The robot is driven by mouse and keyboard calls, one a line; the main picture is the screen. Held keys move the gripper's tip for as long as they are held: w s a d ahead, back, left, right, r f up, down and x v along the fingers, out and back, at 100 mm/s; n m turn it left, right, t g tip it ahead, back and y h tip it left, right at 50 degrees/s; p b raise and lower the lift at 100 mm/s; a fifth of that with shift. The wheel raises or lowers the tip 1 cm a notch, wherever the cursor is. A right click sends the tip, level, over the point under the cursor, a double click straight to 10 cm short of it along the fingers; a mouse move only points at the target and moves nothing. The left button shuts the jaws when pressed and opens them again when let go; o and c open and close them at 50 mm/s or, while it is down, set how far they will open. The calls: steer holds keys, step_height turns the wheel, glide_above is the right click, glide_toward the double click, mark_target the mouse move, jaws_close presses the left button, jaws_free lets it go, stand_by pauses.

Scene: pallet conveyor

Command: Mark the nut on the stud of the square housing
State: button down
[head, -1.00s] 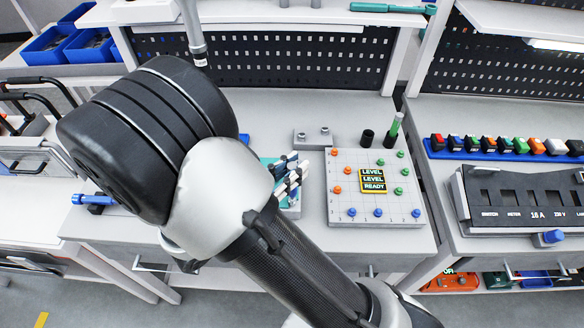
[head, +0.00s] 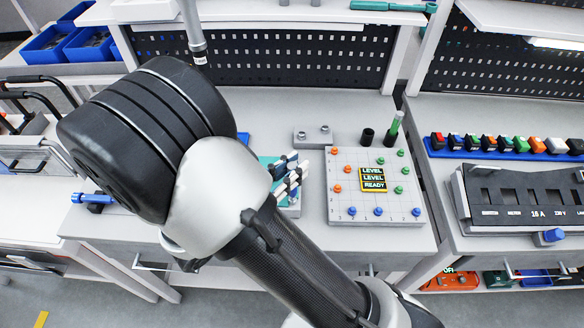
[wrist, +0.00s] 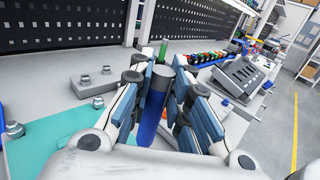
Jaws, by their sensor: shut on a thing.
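My gripper (wrist: 158,100) is shut on a marker-like cylinder (wrist: 152,118), grey at the top and blue below, held between its fingers in the wrist view. In the head view my gripper (head: 288,176) is partly behind my arm, over the teal mat (head: 267,160). A grey block (head: 314,139) with two nuts on studs stands behind it; the block (wrist: 88,88) also shows at the left of the wrist view. More nuts show on the left in the wrist view, one (wrist: 13,130) near the teal mat (wrist: 62,140). I cannot tell which part is the square housing.
A pegged board (head: 345,205) with a "LEVEL LEVEL READY" display (head: 373,180) lies right of my gripper. Behind it stand a black holder (head: 367,138) and a green marker (head: 395,124) in another holder. A row of coloured switches (head: 500,146) is farther right.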

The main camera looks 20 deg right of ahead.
step_height(320, 180, up, 5)
steer(key=p, duration=0.5)
stand_by(0.3)
